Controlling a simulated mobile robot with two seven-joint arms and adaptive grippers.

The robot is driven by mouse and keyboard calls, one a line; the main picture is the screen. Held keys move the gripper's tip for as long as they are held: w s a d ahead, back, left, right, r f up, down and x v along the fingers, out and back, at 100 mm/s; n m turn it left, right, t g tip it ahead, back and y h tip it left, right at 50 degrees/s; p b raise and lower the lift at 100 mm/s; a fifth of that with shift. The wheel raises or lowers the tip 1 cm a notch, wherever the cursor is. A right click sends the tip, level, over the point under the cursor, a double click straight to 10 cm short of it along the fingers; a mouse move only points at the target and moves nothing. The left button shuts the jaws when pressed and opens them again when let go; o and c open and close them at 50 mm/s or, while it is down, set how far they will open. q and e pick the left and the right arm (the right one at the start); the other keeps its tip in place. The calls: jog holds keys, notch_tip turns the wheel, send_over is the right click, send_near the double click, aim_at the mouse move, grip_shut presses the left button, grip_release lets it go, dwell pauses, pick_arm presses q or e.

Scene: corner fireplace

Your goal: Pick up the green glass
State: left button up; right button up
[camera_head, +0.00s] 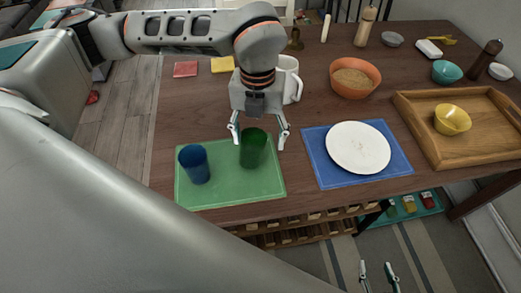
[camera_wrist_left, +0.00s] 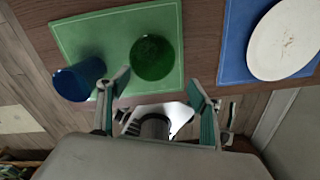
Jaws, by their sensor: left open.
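The green glass (camera_head: 253,152) stands upright on a green placemat (camera_head: 232,199), next to a blue glass (camera_head: 195,165) on its left. My left gripper (camera_head: 259,138) is open and empty, pointing down, with its fingertips apart on either side of the green glass's upper part in the head view. In the left wrist view, the green glass (camera_wrist_left: 153,57) lies beyond the open fingers (camera_wrist_left: 160,92), and the blue glass (camera_wrist_left: 80,80) is beside the left finger. I cannot tell whether the fingers touch the green glass. My right gripper (camera_head: 379,272) is empty and open, low at the bottom, away from the table.
A white plate (camera_head: 358,147) on a blue placemat (camera_head: 318,172) lies to the right. A white mug (camera_head: 290,78) stands behind the gripper, near an orange bowl (camera_head: 370,84). A wooden tray (camera_head: 433,150) holds a yellow bowl (camera_head: 452,119). Bare table separates the placemats.

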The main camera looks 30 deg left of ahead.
aim_at(256, 165)
pick_arm(q)
jog(key=f, duration=0.6)
jog(key=shift+s+a+f, duration=0.3)
jog(key=shift+a+f, duration=0.1)
jog(key=shift+f, duration=0.5)
jog(key=c, duration=1.2)
